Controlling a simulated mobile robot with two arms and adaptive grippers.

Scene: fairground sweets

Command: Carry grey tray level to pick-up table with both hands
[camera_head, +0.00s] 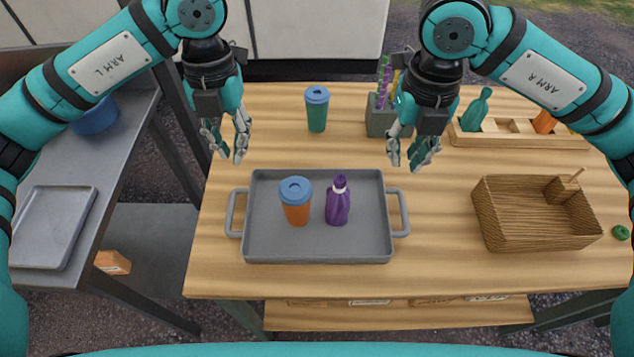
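The grey tray (290,248) lies flat on the wooden table, with a loop handle at its left end (233,213) and its right end (400,213). An orange cup with a blue lid (297,208) and a purple bottle with a white neck band (338,205) stand upright on it. My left gripper (227,154) is open and empty, above and behind the tray's left handle. My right gripper (406,161) is open and empty, above and behind the right handle. Neither gripper touches the tray. Which surface is the pick-up table, I cannot tell.
A green cup with a blue lid (317,113) and a grey holder of coloured sticks (381,121) stand behind the tray. A wicker basket (500,237) is at right; a wooden rack (490,138) is behind it. A grey table (117,145) at left holds another tray (52,230) and a blue bowl (95,116).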

